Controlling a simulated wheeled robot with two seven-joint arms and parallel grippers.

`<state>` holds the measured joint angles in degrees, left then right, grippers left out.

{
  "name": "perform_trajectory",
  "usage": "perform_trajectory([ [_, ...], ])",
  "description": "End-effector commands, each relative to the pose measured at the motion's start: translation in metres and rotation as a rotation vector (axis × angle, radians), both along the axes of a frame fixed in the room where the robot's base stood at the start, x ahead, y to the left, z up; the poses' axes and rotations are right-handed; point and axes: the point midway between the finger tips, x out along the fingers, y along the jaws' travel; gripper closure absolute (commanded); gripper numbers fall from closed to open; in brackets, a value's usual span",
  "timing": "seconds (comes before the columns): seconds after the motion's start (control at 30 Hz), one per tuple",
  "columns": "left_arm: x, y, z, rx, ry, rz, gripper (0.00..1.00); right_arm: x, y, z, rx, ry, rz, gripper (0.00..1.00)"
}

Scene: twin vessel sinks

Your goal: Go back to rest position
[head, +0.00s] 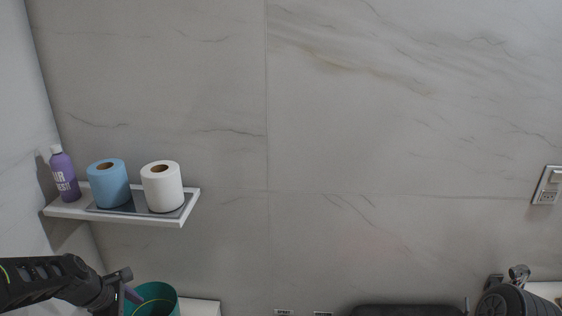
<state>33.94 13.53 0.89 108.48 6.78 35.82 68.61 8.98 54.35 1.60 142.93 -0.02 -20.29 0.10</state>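My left arm comes in at the lower left, with its dark gripper (121,284) by the rim of a teal bin (165,292). The gripper is small and seen side-on, so I cannot tell whether its fingers are open or shut, or whether it touches the bin. A dark rounded part at the lower right edge looks like my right arm. My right gripper is not in view.
A white wall shelf (60,210) carries a purple bottle (65,176), a blue roll (108,184) and a white roll (162,187). The middle is bare marble wall (300,130).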

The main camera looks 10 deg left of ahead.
Motion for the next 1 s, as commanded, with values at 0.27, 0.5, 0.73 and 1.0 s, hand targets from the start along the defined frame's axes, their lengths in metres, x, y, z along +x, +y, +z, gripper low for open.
perform_trajectory([
  [0.27, 0.005, -0.036, -0.071, 0.257, -0.119, -0.451, 0.25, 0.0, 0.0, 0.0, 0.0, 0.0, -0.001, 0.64],
  [0.5, -0.047, -0.178, -0.178, 0.439, -0.228, -1.149, 0.25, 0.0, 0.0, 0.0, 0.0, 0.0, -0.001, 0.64],
  [0.73, -0.153, -0.296, -0.227, 0.359, -0.276, -1.556, 0.25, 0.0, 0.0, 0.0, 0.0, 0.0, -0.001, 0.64],
  [1.0, -0.215, -0.341, -0.241, 0.235, -0.247, -1.7, 0.25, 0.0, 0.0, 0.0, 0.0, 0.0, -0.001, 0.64],
])
